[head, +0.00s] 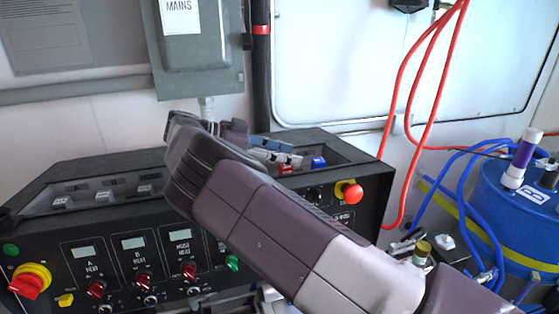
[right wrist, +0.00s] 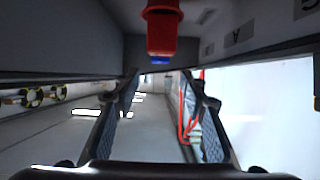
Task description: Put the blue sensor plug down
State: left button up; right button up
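A small blue piece, which looks like the blue sensor plug (head: 319,162), sits in the right end of the recessed tray on top of the black console. A red fitting with a blue part (right wrist: 162,32) shows at the top of that view, outside the fingers. A red piece (head: 286,168) lies below the fingers in the head view. My left gripper is out of view.
The console's tray has several fittings (head: 103,196) at its left end, and its front carries knobs and a red button (head: 352,193). A grey box (head: 197,60) and pipe stand behind. Orange hoses (head: 427,100) and a blue drum (head: 512,205) are at the right.

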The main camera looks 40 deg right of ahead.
jog(key=shift+b+v, duration=0.3)
jog(key=shift+v, duration=0.7)
jog(key=shift+r, duration=0.1)
